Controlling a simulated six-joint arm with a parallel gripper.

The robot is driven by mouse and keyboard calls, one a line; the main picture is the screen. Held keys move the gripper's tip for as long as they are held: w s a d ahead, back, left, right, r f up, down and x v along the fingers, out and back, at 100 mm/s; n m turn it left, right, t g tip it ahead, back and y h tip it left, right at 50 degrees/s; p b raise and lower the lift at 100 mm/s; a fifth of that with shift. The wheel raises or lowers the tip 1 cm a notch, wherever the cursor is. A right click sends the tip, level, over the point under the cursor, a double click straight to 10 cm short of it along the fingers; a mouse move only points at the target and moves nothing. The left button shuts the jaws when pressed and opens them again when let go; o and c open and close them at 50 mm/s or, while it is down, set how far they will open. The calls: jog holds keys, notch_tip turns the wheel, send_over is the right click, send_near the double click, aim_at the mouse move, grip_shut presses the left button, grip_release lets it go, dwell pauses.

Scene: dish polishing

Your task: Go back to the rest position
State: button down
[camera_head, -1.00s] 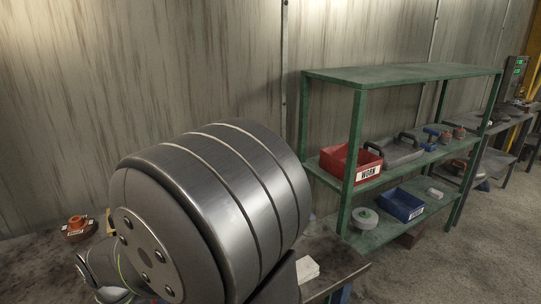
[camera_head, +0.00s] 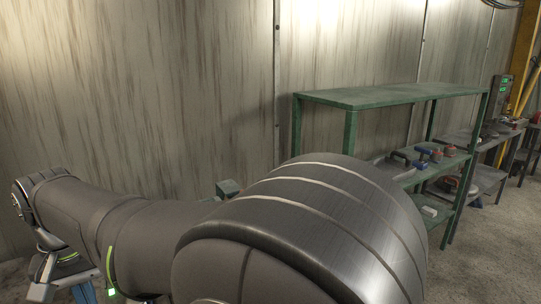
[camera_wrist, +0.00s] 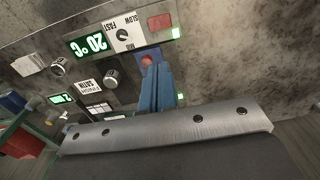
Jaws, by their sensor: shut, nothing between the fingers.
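My gripper (camera_wrist: 158,76) shows in the wrist view as blue fingers rising past the edge of a grey bolted plate. The fingers are together and I see nothing held. Behind them is a control panel (camera_wrist: 83,75) with green readouts, knobs and a red button near the fingertips; I cannot tell their distance apart. In the head view my arm stretches across the lower picture, its wrist at the far left. Only a bit of blue shows below the wrist there, cut off by the picture's bottom edge.
A green shelf (camera_head: 385,97) stands behind my arm at the right, holding several small items; my arm hides its lower left part. Beyond it are a dark bench (camera_head: 487,175) and a panel with green displays (camera_head: 503,90). The wall (camera_head: 150,90) runs behind.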

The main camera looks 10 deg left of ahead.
jog(key=shift+s+r, duration=0.2)
jog(key=shift+r, duration=1.45)
jog(key=c, duration=2)
grip_release()
jog(key=o, duration=2)
jog(key=w+a+f, duration=0.2)
jog(key=w+f, duration=0.1)
jog(key=w, duration=0.3)
jog(key=w+a+f, duration=0.3)
jog(key=w+f, duration=0.1)
jog(key=w, duration=0.3)
jog(key=shift+w+f, duration=0.15)
notch_tip(320, 180, down, 10)
jog(key=shift+f, duration=0.1)
notch_tip(320, 180, up, 10)
